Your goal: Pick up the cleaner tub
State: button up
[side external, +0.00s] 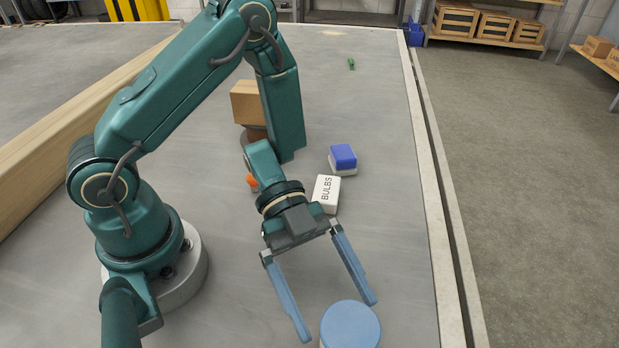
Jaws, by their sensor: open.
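A round tub with a flat blue lid (350,326), which looks like the cleaner tub, stands at the bottom edge of the side external view. Its lower part is cut off by the frame, and no label shows. My gripper (340,318) is open, with its two long blue fingers spread and pointing down toward the tub. The left fingertip is left of the lid and the right fingertip is by the lid's upper right edge. I cannot tell whether either finger touches the tub. Nothing is held.
A white BULBS box (326,194) and a blue-and-white box (343,159) lie behind my gripper. A wooden beam (75,142) runs along the left. The right edge (432,190) is clear.

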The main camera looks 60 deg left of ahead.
aim_at(349, 335)
jog(key=shift+x, duration=2.35)
jog(key=c, duration=1.5)
jog(key=shift+o, duration=0.2)
jog(key=shift+r, duration=0.15)
